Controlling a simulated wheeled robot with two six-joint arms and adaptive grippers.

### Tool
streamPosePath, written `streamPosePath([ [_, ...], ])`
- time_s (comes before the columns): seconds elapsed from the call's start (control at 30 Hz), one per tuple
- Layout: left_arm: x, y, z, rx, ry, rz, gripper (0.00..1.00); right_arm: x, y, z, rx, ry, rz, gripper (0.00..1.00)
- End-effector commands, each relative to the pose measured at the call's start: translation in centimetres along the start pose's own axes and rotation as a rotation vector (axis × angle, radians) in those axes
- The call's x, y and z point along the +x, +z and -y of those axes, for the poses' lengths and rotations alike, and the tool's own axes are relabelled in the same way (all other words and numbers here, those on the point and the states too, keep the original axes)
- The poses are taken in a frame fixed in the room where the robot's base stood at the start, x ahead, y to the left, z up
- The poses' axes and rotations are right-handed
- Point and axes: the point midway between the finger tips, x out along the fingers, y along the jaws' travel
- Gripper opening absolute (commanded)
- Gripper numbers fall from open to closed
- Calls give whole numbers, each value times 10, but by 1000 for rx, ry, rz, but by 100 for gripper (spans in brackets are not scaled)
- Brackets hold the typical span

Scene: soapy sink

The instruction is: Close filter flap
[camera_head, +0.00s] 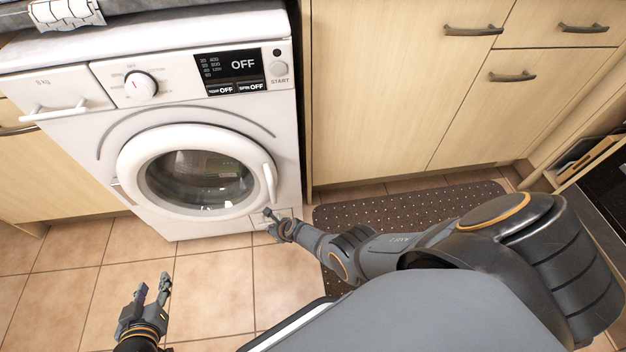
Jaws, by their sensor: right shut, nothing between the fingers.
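The washing machine (110,123) stands against the cabinets, with its round door (133,165) shut. The filter flap (264,221) is low on its front at the right corner. My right gripper (270,213) is shut and empty right at the flap and covers part of it. I cannot tell whether the gripper touches the flap or how far the flap stands open. My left gripper (152,284) is over the floor tiles at the lower left, away from the machine. Its fingers are apart with nothing between them.
A dark dotted mat (385,212) lies on the tiled floor (210,285) to the right of the machine. Wooden cabinets (385,95) stand beside the machine. An open compartment (590,160) is at the far right. The floor before the machine is clear.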

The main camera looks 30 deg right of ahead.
Motion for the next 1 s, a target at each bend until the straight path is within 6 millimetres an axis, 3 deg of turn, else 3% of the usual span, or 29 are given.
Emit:
streamPosePath([
  [0.2,1,-10,1,5,-2,-39,40,2,2,0,1,0,0,0],
  [0.83,1,-11,1,3,-3,-40,40,2,2,0,1,0,0,0],
  [1.0,-1,2,0,-2,0,8,40,0,2,-1,0,1,0,0],
])
